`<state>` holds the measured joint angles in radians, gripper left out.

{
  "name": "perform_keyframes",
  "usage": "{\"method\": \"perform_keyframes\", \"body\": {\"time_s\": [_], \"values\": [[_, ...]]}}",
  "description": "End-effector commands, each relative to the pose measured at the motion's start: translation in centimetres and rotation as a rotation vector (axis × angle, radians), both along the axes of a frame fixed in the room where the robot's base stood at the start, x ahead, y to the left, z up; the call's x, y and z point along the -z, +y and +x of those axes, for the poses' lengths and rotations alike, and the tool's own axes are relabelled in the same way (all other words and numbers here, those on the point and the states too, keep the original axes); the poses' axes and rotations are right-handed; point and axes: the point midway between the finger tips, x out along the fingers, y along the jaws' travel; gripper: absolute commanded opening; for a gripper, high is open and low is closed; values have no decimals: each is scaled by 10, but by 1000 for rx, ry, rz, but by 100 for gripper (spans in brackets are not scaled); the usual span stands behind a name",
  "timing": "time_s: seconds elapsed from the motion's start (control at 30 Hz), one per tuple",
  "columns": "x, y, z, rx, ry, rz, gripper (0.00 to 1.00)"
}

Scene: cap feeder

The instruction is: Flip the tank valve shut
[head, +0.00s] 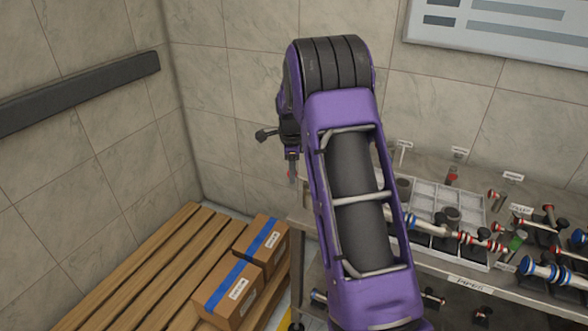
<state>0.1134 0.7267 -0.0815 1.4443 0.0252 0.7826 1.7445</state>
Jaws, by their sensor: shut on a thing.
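My purple arm fills the middle of the head view. My gripper (292,157) hangs at its far end, small and dark, pointing down above the left end of the bench. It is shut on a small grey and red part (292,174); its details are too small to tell. I cannot pick out the tank valve for sure. My arm hides part of the bench, and no tank is clearly seen.
A bench (476,278) on the right carries a grey compartment tray (472,205), pipes with red and blue ends (455,235), and a green-topped piece (517,240). Two taped cardboard boxes (238,290) stand on a wooden slatted platform (130,262) at left.

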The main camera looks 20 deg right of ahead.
Motion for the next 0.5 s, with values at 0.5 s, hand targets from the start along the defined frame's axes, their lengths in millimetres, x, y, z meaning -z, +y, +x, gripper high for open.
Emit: {"method": "perform_keyframes", "body": {"time_s": [0.5], "values": [[-1,12,-24,-485,-2,2,0]]}}
